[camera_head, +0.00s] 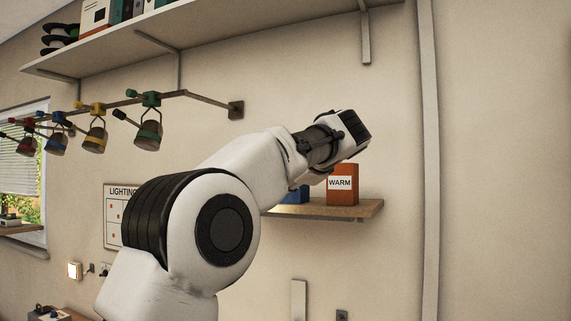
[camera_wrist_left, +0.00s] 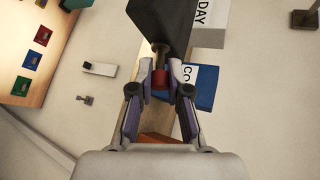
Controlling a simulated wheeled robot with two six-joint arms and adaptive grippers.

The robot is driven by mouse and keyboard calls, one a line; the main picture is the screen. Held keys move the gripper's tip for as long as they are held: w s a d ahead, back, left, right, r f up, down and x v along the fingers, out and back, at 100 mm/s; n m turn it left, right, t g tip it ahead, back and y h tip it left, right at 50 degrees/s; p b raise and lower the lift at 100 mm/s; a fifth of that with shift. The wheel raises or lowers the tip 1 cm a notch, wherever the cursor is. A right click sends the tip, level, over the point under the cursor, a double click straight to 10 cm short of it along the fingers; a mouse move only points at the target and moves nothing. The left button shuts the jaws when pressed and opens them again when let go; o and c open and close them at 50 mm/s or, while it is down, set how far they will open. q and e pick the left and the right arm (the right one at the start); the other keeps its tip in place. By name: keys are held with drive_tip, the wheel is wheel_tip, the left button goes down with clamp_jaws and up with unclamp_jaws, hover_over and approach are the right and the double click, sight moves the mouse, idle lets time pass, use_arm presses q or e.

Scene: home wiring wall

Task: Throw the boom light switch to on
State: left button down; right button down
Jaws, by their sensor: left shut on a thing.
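My left arm crosses the head view from the lower left. Its gripper (camera_head: 338,137) is raised in front of the wall, above the orange WARM box, and its fingers are hard to make out there. A lit white wall plate (camera_head: 74,270) is at lower left. I cannot tell which fitting is the boom light switch.
A small shelf (camera_head: 362,209) holds the WARM box (camera_head: 342,184) and a blue box (camera_head: 295,196), partly hidden by my arm. The lighting chart (camera_head: 116,222) is partly hidden too. A long shelf (camera_head: 215,50) is above. A pipe (camera_head: 430,160) runs up the wall at right.

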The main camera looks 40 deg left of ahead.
use_arm(q)
drive_tip(key=shift+a+r+h+p, duration=0.1)
drive_tip(key=shift+r+h+p, duration=0.4)
drive_tip(key=shift+h+p, duration=0.5)
drive_tip(key=shift+f+n+p, duration=0.15)
drive_tip(key=shift+n+p, duration=0.25)
drive_tip(key=shift+p, duration=0.25)
use_arm(e)
drive_tip(key=shift+r, duration=2.2)
use_arm(q)
drive_tip(key=c, duration=1.1)
unclamp_jaws()
drive_tip(key=shift+a, duration=0.15)
drive_tip(key=v, duration=1.2)
drive_tip(key=shift+s+a, duration=0.1)
drive_tip(key=shift+s, duration=0.05)
use_arm(e)
drive_tip(key=shift+a, duration=0.1)
